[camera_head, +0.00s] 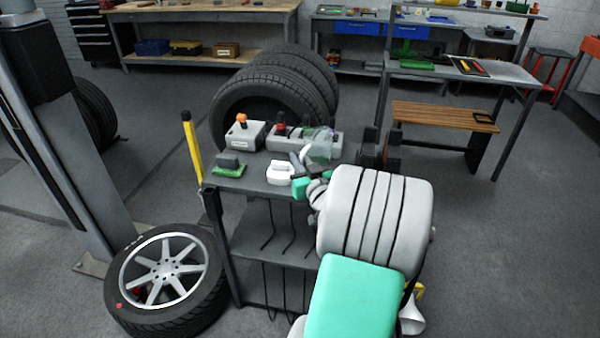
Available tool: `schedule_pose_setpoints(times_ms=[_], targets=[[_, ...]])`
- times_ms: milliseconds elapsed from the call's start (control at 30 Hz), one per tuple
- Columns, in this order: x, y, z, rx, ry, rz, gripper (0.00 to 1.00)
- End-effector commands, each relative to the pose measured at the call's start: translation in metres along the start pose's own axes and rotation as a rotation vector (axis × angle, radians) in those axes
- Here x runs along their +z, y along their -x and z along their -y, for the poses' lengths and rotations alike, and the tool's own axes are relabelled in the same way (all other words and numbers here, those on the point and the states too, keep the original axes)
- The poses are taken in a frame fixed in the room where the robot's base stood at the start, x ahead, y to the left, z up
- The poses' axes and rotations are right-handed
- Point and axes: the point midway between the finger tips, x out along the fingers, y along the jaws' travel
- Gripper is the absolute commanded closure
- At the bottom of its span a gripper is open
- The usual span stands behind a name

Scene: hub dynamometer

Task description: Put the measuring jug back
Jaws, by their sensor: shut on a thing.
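The measuring jug (319,147) is clear with a green tint. It shows over the back right part of the cart top and looks tilted. My gripper (302,160) is at the jug's lower left side and is shut on it. My arm comes in from the lower right and hides part of the cart top. I cannot tell whether the jug's base touches the cart.
The dark cart (240,185) carries a grey box with an orange knob (242,134), a longer control box (283,140), a white item (280,173) and a dark block on a green base (229,167). Tyres (262,100) stand behind; a wheel (165,275) lies at front left.

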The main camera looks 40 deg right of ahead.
Motion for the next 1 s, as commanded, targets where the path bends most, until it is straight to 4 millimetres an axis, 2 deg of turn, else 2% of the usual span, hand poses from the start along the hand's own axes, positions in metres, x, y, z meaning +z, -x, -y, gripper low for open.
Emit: schedule_pose_setpoints(times_ms=[33,100,267,433,867,900,1000], targets=[[0.012,-0.008,-0.003,-0.001,-0.003,0.001,1.0],[0.021,-0.016,-0.006,-0.002,-0.001,-0.002,1.0],[0.035,-0.027,-0.011,-0.001,0.0,-0.003,1.0],[0.062,-0.027,-0.011,0.0,-0.002,-0.001,1.0],[0.068,-0.027,-0.011,-0.001,0.002,-0.004,1.0],[0.067,-0.027,-0.011,-0.001,0.001,-0.003,0.87],[0.067,-0.027,-0.011,-0.001,0.001,-0.003,0.78]])
